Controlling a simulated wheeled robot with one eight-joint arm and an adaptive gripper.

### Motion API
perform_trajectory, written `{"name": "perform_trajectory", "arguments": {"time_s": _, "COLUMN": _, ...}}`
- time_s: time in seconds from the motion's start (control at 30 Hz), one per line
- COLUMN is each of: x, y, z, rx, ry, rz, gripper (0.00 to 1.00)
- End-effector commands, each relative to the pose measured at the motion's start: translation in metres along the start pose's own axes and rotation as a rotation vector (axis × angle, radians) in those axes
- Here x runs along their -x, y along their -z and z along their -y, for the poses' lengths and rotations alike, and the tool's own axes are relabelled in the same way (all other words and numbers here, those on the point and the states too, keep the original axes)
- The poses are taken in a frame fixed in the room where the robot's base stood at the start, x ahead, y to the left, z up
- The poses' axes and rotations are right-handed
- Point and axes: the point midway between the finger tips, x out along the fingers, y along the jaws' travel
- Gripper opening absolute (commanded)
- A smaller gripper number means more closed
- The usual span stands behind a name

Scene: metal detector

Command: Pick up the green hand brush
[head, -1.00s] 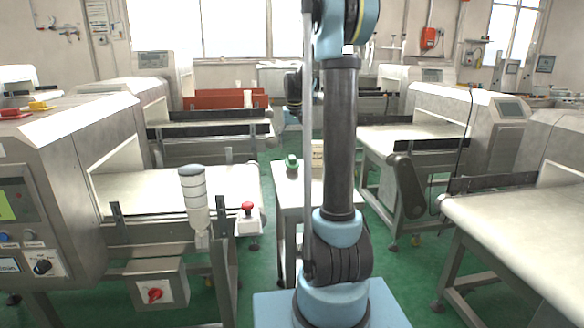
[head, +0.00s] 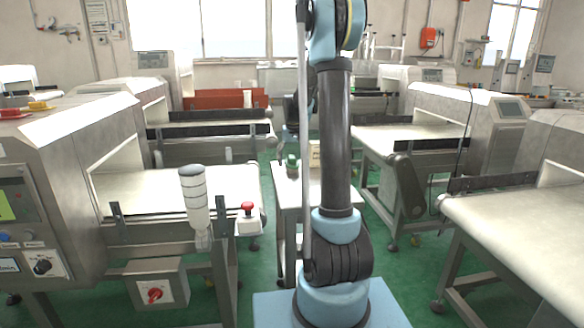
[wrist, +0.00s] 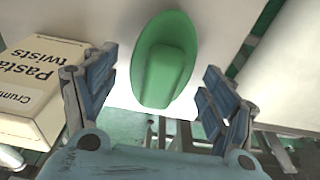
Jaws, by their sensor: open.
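The green hand brush (wrist: 165,65) lies on a white table top (wrist: 120,20) in the wrist view, its rounded end away from me and its narrower part toward my gripper. It also shows small in the head view (head: 292,164) on the small table (head: 290,200). My gripper (wrist: 158,92) is open, with one blue-grey finger on either side of the brush's near part in the picture. I see no contact between fingers and brush. The height gap cannot be told.
A box labelled "Pasta twists" (wrist: 38,88) stands close to the left finger. Metal detector conveyors stand left (head: 180,190) and right (head: 520,220) of the small table. Green floor (head: 262,262) shows between them.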

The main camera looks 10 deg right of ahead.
Motion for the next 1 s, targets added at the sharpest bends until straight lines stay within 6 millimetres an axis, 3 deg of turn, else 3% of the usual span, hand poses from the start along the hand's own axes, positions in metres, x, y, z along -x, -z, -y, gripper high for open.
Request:
{"name": "perform_trajectory", "arguments": {"time_s": 0.07, "x": 0.000, "y": 0.000, "z": 0.000, "rx": 0.000, "ry": 0.000, "rz": 0.000, "gripper": 0.75}}
{"name": "perform_trajectory", "arguments": {"time_s": 0.27, "x": 0.000, "y": 0.000, "z": 0.000, "rx": 0.000, "ry": 0.000, "rz": 0.000, "gripper": 0.30}}
{"name": "perform_trajectory", "arguments": {"time_s": 0.4, "x": 0.000, "y": 0.000, "z": 0.000, "rx": 0.000, "ry": 0.000, "rz": 0.000, "gripper": 0.24}}
{"name": "perform_trajectory", "arguments": {"time_s": 0.67, "x": 0.003, "y": 0.001, "z": 0.000, "rx": 0.000, "ry": 0.000, "rz": 0.000, "gripper": 0.24}}
{"name": "perform_trajectory", "arguments": {"time_s": 1.0, "x": 0.051, "y": 0.007, "z": 0.000, "rx": 0.000, "ry": 0.000, "rz": 0.000, "gripper": 0.24}}
